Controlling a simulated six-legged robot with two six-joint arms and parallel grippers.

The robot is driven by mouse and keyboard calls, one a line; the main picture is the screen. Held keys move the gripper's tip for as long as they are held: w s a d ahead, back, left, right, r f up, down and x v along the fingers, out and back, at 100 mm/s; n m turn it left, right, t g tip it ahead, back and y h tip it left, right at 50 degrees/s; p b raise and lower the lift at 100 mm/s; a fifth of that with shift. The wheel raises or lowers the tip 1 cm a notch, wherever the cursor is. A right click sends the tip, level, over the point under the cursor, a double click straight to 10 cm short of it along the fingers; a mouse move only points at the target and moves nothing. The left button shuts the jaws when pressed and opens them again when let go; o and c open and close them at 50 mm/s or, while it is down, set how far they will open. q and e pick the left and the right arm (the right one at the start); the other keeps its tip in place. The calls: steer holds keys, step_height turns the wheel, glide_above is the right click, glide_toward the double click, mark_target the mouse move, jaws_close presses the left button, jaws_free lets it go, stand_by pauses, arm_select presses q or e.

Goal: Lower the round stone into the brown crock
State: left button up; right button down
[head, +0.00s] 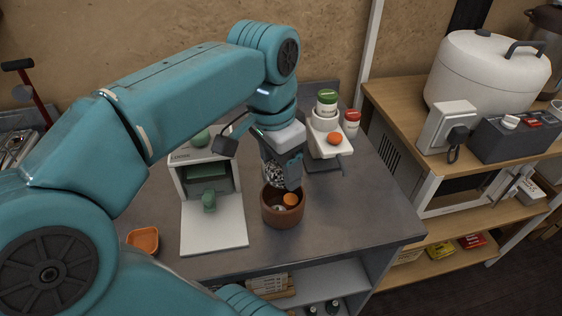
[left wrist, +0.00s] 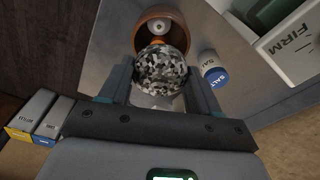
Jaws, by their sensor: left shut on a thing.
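The round stone (left wrist: 160,71) is speckled black, grey and white. My left gripper (left wrist: 158,88) is shut on it, with one finger on each side, in the left wrist view. In the head view the stone (head: 273,172) shows partly behind my left gripper (head: 284,172), at the rim of the brown crock. The brown crock (head: 283,213) stands upright on the grey counter; its rim also shows in the left wrist view (left wrist: 139,38). An orange thing and a pale round thing lie inside it. I cannot tell whether the stone touches the crock. My right gripper is not in view.
A white open-fronted box (head: 214,232) with green things stands left of the crock. An orange dish (head: 143,239) lies at the counter's left front. A white stand (head: 325,136) with jars is behind right. The counter right of the crock is clear.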

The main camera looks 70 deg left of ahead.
mark_target(281, 187)
arm_select(q)
steer(key=shift+f+b, duration=2.5)
steer(key=shift+f, duration=0.2)
steer(key=shift+s+d+f+b, duration=0.1)
steer(key=shift+d+f+b, duration=0.05)
steer(key=shift+f+b, duration=0.2)
steer(key=shift+f, duration=0.1)
steer(key=o, duration=1.2)
steer(key=shift+r, duration=0.4)
steer(key=shift+o, duration=0.4)
step_height(281, 187, up, 16)
steer(key=s+p, duration=0.2)
steer(key=p, duration=0.5)
steer(key=shift+d+r, duration=0.25)
